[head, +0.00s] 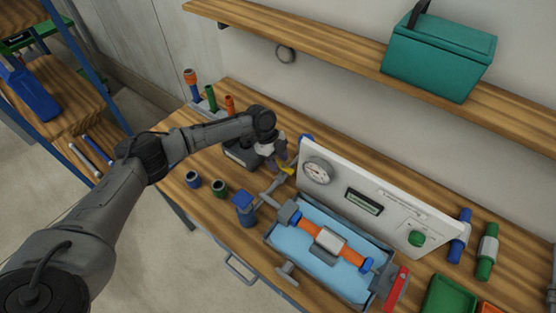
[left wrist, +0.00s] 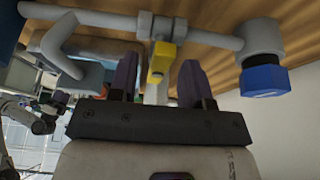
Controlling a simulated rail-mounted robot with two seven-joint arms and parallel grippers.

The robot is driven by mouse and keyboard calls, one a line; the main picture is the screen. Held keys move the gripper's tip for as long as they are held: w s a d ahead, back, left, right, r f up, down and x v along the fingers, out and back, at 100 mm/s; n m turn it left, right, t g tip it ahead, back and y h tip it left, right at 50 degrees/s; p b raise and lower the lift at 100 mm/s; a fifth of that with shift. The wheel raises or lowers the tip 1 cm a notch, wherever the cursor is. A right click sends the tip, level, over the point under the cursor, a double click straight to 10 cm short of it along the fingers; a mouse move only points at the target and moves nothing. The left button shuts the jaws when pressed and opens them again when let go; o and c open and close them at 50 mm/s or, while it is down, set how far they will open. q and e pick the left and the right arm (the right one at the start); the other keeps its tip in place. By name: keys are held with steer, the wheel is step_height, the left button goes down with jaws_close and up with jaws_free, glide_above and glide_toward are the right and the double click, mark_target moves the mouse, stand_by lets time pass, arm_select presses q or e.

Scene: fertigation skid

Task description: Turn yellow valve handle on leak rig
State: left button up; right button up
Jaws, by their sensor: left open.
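The yellow valve handle (head: 287,170) is on a grey pipe at the left end of the leak rig (head: 330,240). In the left wrist view the yellow handle (left wrist: 160,62) hangs from the pipe's valve body, in line with the gap between my left gripper's two purple fingers. My left gripper (head: 279,159) is open, close to the handle. Contact with the handle cannot be made out. In the head view the wrist and fingers partly crowd the handle. My right gripper is not in view.
The rig's white panel (head: 365,203) with gauge stands right of the handle. A blue-capped pipe end (head: 243,201) and grey pipes are close to my left gripper. Colored fittings (head: 210,97) stand behind the arm. A shelf (head: 320,55) with a teal box (head: 440,58) is above.

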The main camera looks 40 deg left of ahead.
mark_target(282, 170)
arm_select(q)
steer(key=shift+f, duration=0.1)
jaws_close()
stand_by(0.4)
steer(key=shift+s+r+n+p, duration=0.1)
steer(key=shift+r+n+p, duration=0.15)
steer(key=shift+p, duration=0.4)
steer(key=n+t+y+p, duration=0.1)
steer(key=n+p, duration=0.3)
steer(key=p, duration=0.2)
steer(key=s+d+n+t+y+p, duration=0.1)
steer(key=n+p, duration=0.4)
steer(key=p, duration=0.1)
steer(key=d+n+t+y+p, duration=0.1)
steer(key=n+p, duration=0.4)
steer(key=p, duration=0.1)
steer(key=shift+s+r+t+y+p, duration=0.1)
steer(key=shift+s+t+y+p, duration=0.2)
steer(key=shift+s+t+p, duration=0.1)
steer(key=n+p, duration=0.1)
steer(key=n+y+p, duration=0.1)
steer(key=n, duration=0.1)
steer(key=shift+d+p, duration=0.25)
steer(key=shift+p, duration=0.15)
steer(key=shift+f+n, duration=0.2)
steer(key=shift+n, duration=0.05)
